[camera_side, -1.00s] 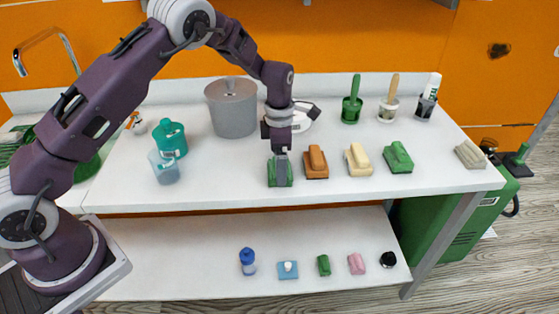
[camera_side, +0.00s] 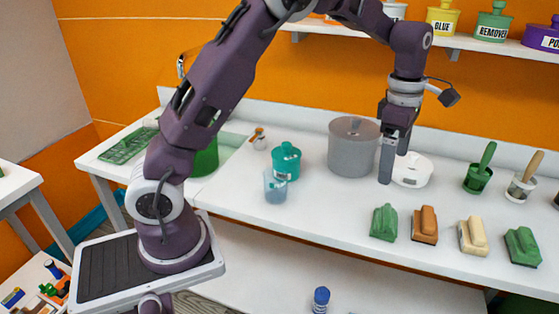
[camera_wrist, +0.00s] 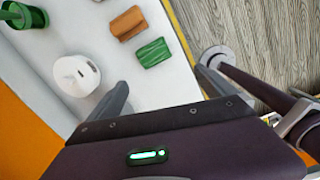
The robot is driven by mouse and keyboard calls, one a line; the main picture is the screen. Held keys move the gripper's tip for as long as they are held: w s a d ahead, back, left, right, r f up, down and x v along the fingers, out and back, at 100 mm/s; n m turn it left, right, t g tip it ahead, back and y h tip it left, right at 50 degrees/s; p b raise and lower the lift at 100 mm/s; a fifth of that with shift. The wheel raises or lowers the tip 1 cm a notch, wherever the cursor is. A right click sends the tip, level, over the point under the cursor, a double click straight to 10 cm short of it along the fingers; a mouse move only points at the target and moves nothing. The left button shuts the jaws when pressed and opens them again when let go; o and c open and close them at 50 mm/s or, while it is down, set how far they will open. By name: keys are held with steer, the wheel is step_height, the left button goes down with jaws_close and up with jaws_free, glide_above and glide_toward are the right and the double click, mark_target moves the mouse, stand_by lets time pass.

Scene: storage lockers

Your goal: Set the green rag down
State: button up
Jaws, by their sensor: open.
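No loose cloth shows. A green block-like item (camera_side: 384,223), which may be the green rag, lies near the front edge of the white counter. It is leftmost in a row and also shows in the wrist view (camera_wrist: 153,52). A second green block-like item (camera_side: 522,246) lies at the row's right. I cannot tell which is the rag. My gripper (camera_side: 394,168) is open, with nothing visible between its fingers. The wrist view shows my gripper's spread fingers (camera_wrist: 164,90).
An orange-brown block (camera_side: 424,225) and a cream block (camera_side: 472,236) lie between the green ones. The grey pot (camera_side: 353,148) and white round container (camera_side: 412,171) stand behind. A teal container (camera_side: 286,160) and clear cup (camera_side: 275,186) are left. Counter in front of the pot is clear.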

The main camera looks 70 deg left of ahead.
steer(key=s+r+m+t, duration=0.2)
steer(key=s+r+m, duration=0.6)
steer(key=s+r, duration=0.15)
steer(key=s+f+m+t, duration=0.1)
steer(key=s+m+t, duration=0.2)
steer(key=s+m, duration=1.3)
steer(key=s, duration=0.5)
steer(key=shift+s+d+f, duration=0.15)
steer(key=shift+d, duration=0.1)
